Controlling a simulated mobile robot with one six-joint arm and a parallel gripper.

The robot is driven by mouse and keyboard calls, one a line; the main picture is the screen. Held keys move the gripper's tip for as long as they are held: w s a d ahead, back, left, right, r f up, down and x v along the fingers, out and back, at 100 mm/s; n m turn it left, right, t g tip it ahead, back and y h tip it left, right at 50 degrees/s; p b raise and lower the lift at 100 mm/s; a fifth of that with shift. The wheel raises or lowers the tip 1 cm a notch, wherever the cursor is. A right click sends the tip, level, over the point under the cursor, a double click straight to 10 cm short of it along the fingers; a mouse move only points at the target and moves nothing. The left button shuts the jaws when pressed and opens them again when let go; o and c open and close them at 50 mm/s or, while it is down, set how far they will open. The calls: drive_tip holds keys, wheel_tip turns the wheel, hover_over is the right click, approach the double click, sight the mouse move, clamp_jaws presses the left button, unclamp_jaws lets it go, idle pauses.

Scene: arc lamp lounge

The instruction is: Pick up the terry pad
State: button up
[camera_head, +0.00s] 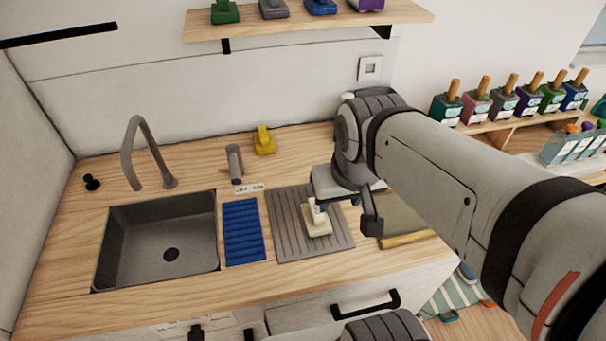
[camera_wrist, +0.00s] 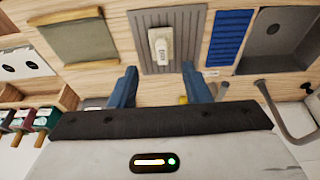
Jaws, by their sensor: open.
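The pad (camera_head: 318,228) I take for the terry pad is a cream block with a pale upper part. It rests on the grey ribbed drain mat (camera_head: 285,245), right of the sink. In the wrist view the pad (camera_wrist: 161,38) stands on the mat (camera_wrist: 187,25), a dark-marked label facing the camera. My gripper (camera_wrist: 160,85) is open, its two blue fingers apart. In the wrist picture the pad shows beyond and between the fingertips, with nothing held. In the head view my arm and wrist hide part of the mat and counter.
A blue ribbed mat (camera_head: 244,230) and a dark sink (camera_head: 150,250) with a tall faucet (camera_head: 130,150) lie left. A yellow handled item (camera_head: 264,140) stands behind. A wooden shelf (camera_head: 300,27) hangs above. A board with a greenish cover (camera_wrist: 75,40) lies beside the grey mat.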

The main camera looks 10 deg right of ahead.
sight(317, 211)
drive_tip(key=shift+o, duration=0.7)
drive_tip(key=shift+w+f, duration=0.25)
drive_tip(key=shift+w, duration=0.05)
drive_tip(key=o, duration=0.6)
drive_tip(key=w+f+g+b, duration=0.1)
drive_tip(key=w+f+b, duration=0.1)
drive_tip(key=w+f, duration=0.3)
drive_tip(key=shift+w+f+g, duration=0.3)
drive_tip(key=shift+w, duration=0.35)
drive_tip(key=shift+o, duration=0.7)
drive_tip(key=shift+g, duration=0.8)
drive_tip(key=w+f, duration=0.2)
drive_tip(key=f, duration=0.1)
drive_tip(key=w+f+b, duration=0.1)
drive_tip(key=w+f, duration=0.3)
drive_tip(key=f, duration=0.1)
drive_tip(key=shift+a+f, duration=0.1)
drive_tip(key=shift+f, duration=0.25)
drive_tip(key=shift+w+f, duration=0.2)
drive_tip(key=shift+f, duration=4.15)
